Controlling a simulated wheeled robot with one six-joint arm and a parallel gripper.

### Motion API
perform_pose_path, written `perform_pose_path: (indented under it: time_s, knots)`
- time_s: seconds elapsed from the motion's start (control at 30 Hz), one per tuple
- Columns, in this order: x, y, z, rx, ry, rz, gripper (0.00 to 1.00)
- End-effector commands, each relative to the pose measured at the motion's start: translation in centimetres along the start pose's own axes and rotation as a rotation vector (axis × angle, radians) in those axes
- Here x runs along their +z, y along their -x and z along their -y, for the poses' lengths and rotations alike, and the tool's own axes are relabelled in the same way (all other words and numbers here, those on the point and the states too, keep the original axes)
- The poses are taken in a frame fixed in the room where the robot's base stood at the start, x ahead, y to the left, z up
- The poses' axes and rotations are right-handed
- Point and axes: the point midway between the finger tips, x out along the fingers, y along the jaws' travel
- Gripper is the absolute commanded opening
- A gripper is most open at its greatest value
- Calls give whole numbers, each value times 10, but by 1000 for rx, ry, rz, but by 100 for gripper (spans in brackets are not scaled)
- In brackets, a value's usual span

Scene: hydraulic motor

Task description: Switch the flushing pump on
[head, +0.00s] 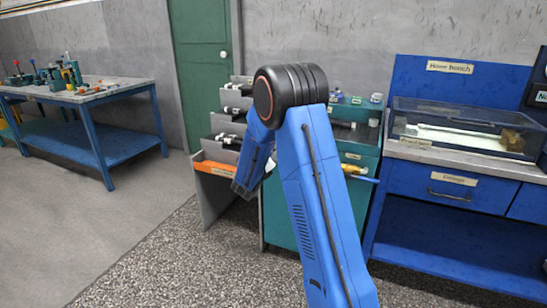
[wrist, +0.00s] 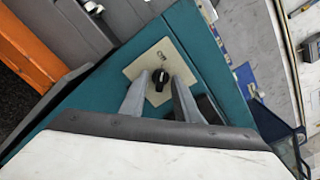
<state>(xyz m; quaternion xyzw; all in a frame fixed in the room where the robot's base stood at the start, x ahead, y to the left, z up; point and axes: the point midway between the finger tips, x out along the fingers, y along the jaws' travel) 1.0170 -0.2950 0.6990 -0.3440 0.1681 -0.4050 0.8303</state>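The black rotary knob (wrist: 160,77) sits on a beige plate (wrist: 135,70) on the teal cabinet (wrist: 95,95) in the wrist view. A small marking shows on the plate above the knob, too blurred to read with certainty. My gripper (wrist: 161,82) is open, with one grey finger on each side of the knob in the picture. I cannot tell whether the fingers touch it. In the head view the teal cabinet (head: 281,215) stands behind my blue arm, which hides the knob and gripper tips.
A blue bench (head: 455,190) with a clear-lidded case (head: 465,130) stands close on the right. A workbench (head: 110,95) is far left. The speckled floor in front is clear.

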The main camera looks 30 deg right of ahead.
Motion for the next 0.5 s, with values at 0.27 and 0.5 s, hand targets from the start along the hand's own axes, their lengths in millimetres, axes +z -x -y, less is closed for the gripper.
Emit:
perform_pose_path:
  time_s: [0.27,0.5]
  knots:
    - [0,0,0,0,0,0,0]
    - [0,0,0,0,-11,0,0]
